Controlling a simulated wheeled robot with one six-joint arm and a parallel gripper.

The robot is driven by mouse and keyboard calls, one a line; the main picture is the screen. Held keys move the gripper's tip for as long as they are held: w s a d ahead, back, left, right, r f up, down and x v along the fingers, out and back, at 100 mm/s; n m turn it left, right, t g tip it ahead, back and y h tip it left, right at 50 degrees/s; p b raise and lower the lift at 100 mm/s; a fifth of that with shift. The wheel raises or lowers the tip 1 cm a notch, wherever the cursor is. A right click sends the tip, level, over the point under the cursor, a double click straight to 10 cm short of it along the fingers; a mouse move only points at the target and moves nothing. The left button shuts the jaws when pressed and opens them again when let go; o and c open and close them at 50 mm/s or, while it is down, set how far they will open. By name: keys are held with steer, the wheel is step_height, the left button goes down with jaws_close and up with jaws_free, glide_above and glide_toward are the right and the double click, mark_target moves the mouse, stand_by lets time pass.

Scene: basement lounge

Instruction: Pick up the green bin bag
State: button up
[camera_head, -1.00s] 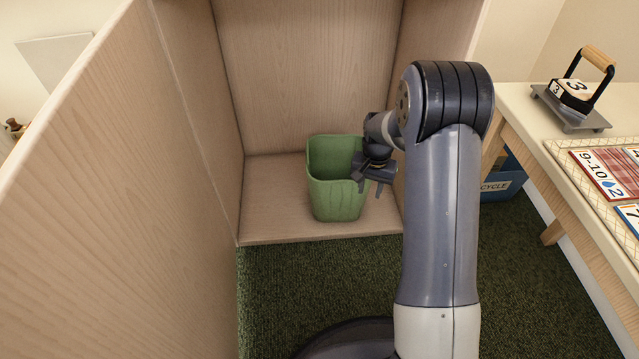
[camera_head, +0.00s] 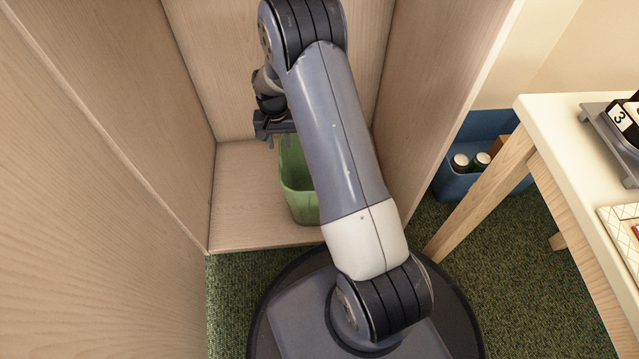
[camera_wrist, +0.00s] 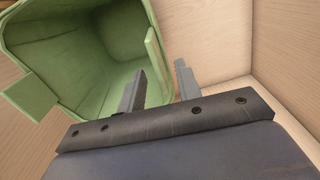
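A green open-topped bin (camera_head: 297,190) stands on the floor of a wooden cubby; my arm hides its right part. I see no separate bag; the inside looks empty where visible. My gripper (camera_head: 272,132) is above the bin's back left in the head view. In the wrist view the bin (camera_wrist: 85,55) fills the upper left, with its opening toward the camera. There my gripper (camera_wrist: 160,68) is open, its two fingers apart. The bin's near right rim shows between the fingertips; I cannot tell whether they touch it.
Wooden cubby walls (camera_head: 90,130) rise close on the left, back and right. A blue recycling box (camera_head: 460,185) with jars stands under a pale table (camera_head: 570,150) on the right.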

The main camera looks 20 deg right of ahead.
step_height(320, 180, down, 4)
steer(key=shift+b, duration=0.7)
steer(key=shift+c, duration=0.3)
jaws_close()
